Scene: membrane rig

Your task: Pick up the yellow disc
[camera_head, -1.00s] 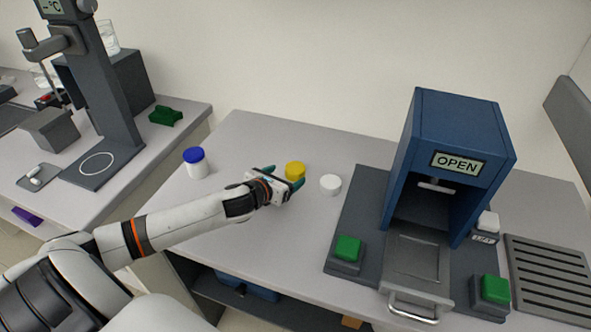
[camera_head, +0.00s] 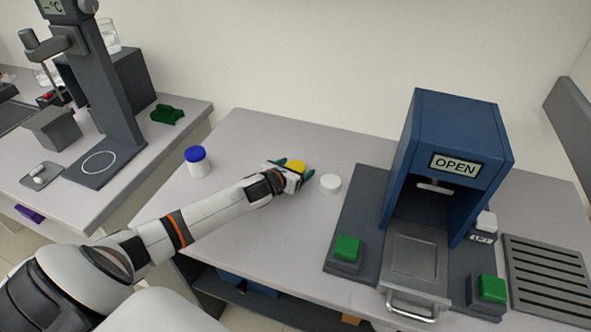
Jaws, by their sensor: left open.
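The yellow disc (camera_head: 297,167) lies on the grey table, left of a white disc. My left gripper (camera_head: 293,167) is at the yellow disc, with its green fingertips apart, one on the left side of the disc and one on the right. The gripper's body hides the near part of the disc. I cannot tell whether the fingers touch it. My right gripper is not in view.
A white disc (camera_head: 330,184) sits close on the right. A white jar with a blue lid (camera_head: 196,162) stands to the left. The blue press marked OPEN (camera_head: 454,135) stands on the right, with green buttons (camera_head: 347,248) in front. The table behind the discs is clear.

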